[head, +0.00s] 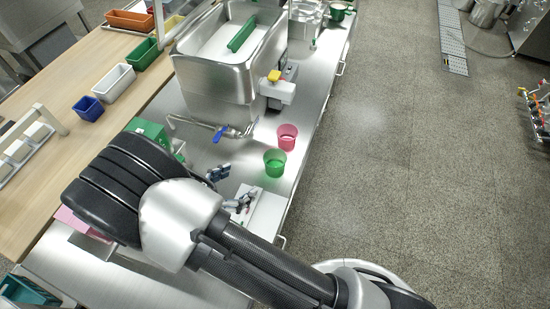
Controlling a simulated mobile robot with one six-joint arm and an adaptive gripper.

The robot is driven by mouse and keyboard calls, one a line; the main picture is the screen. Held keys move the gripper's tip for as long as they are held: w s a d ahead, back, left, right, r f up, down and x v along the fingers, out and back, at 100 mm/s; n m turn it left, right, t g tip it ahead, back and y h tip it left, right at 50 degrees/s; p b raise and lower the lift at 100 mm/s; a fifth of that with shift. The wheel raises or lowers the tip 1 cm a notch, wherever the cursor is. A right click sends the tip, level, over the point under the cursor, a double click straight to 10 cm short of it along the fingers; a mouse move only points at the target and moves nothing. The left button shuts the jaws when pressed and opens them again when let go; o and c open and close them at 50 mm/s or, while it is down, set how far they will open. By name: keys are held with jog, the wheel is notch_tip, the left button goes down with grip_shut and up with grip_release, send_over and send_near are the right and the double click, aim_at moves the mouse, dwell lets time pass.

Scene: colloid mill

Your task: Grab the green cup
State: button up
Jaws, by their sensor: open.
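The green cup (275,164) stands upright on the steel counter, near its right edge, in the head view. A pink cup (287,137) stands just behind it, close by. My arm crosses the lower part of the picture and hides part of the counter. My gripper (230,187) shows only by its dark fingers past the arm, to the left of and nearer than the green cup. The fingers are spread apart, with a gap between them and the cup. The rest of the gripper is hidden behind my arm.
A steel hopper machine (215,85) stands behind the cups. Its outlet pipe with a blue-handled valve (221,133) reaches toward them. A white board (268,212) lies in front of the green cup. Coloured bins (130,20) stand on the wooden bench at left.

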aim_at(267, 167)
jog(key=shift+w+d+f, duration=0.1)
jog(key=shift+w+f, duration=0.1)
jog(key=shift+f, duration=0.25)
jog(key=b+x, duration=0.3)
jog(key=x, duration=0.8)
jog(key=shift+w+d, duration=0.1)
jog(key=shift+w, duration=0.1)
jog(key=b+x, duration=0.1)
jog(key=x, duration=0.1)
jog(key=b+x, duration=0.1)
jog(key=x, duration=0.2)
jog(key=shift+s+d+f, duration=0.1)
jog(key=shift+s+f, duration=0.05)
jog(key=shift+f, duration=0.3)
jog(key=shift+c, duration=0.2)
jog(key=c, duration=1.2)
